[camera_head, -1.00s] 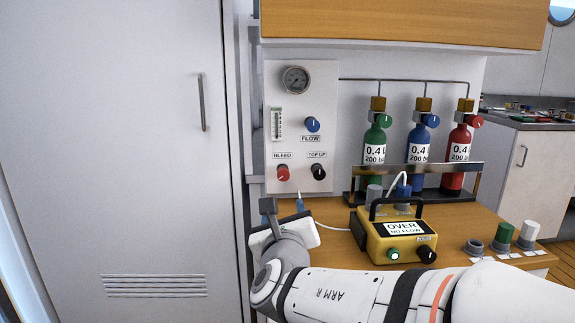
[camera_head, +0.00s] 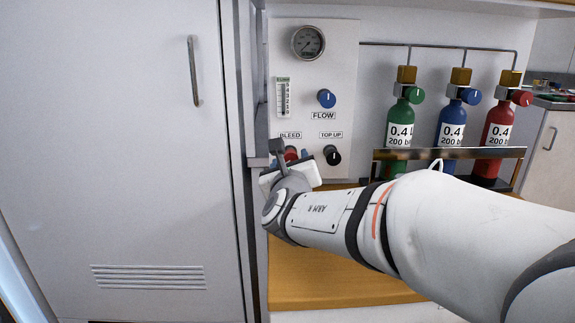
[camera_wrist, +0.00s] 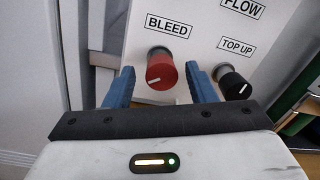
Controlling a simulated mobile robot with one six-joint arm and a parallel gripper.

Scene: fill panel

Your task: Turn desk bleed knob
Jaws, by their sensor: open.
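The red bleed knob (camera_wrist: 161,70) sits on the white panel under the BLEED label, with its white pointer line toward the lower left in the wrist view. In the head view the bleed knob (camera_head: 291,154) is partly hidden by my gripper. My gripper (camera_wrist: 160,75) is open, its two blue fingers on either side of the knob in the wrist view, with gaps visible on both sides. I cannot tell how far the fingertips are from the panel. In the head view my gripper (camera_head: 290,158) is low in front of the panel's left side.
The black top up knob (camera_wrist: 234,84) is just right of the right finger. The blue flow knob (camera_head: 326,98) and a gauge (camera_head: 308,42) are higher on the panel. Green, blue and red cylinders (camera_head: 451,125) stand behind a rail at right. A tall cabinet door (camera_head: 120,150) is at left.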

